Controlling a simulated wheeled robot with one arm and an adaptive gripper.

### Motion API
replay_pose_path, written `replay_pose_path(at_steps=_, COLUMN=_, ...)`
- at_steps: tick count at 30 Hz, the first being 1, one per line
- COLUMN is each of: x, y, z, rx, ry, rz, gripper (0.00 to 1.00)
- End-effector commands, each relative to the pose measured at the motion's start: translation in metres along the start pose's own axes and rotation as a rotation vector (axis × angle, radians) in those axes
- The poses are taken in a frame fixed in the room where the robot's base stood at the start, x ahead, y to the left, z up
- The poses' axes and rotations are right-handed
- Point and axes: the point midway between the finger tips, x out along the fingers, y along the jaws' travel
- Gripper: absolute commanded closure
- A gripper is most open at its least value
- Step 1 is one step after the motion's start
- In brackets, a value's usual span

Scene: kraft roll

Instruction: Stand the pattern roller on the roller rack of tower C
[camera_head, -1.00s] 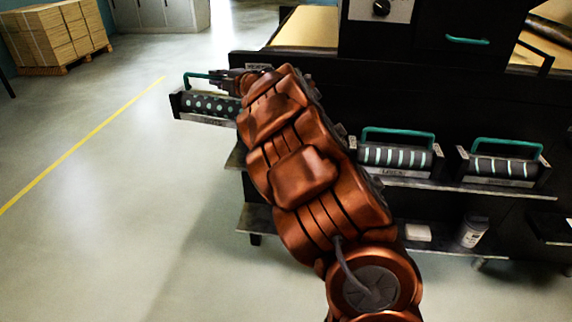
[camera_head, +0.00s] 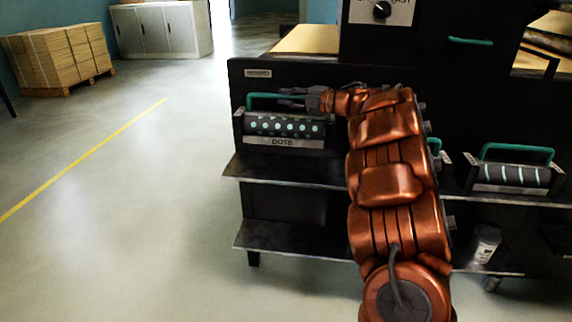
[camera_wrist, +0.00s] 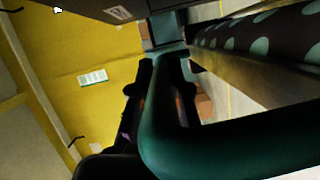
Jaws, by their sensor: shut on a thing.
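The pattern roller (camera_head: 284,127) is a dark cylinder with pale green dots in a black cradle with a silver plate reading "DOTS". Its teal handle (camera_head: 262,98) runs along its top. My gripper (camera_head: 291,97) is shut on this handle in the head view. In the wrist view the teal handle (camera_wrist: 230,140) fills the lower part and the dotted roller (camera_wrist: 265,40) is at upper right. The roller looks level, in front of the machine's dark side above a shelf. I cannot tell whether it touches anything below. The rack of tower C is not identifiable.
A striped roller (camera_head: 512,174) with a teal handle stands on the right shelf; another is mostly behind my arm. The left shelf (camera_head: 285,170) has bare surface. A pale tub (camera_head: 485,244) stands lower right. Boxes on a pallet (camera_head: 60,58) are far left. The left floor is clear.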

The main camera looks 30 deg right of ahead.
Motion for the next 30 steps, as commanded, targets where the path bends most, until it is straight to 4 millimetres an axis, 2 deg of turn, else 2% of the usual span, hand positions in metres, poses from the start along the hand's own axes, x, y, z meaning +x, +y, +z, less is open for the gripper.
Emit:
replay_pose_path(at_steps=12, x=0.002, y=-0.051, z=0.01, rx=0.001, ry=0.003, rz=0.004, gripper=1.0)
replay_pose_path(at_steps=20, x=0.003, y=-0.062, z=0.012, rx=-0.001, ry=0.003, rz=0.004, gripper=1.0)
replay_pose_path(at_steps=30, x=0.006, y=-0.095, z=0.018, rx=0.001, ry=0.002, rz=0.004, gripper=1.0)
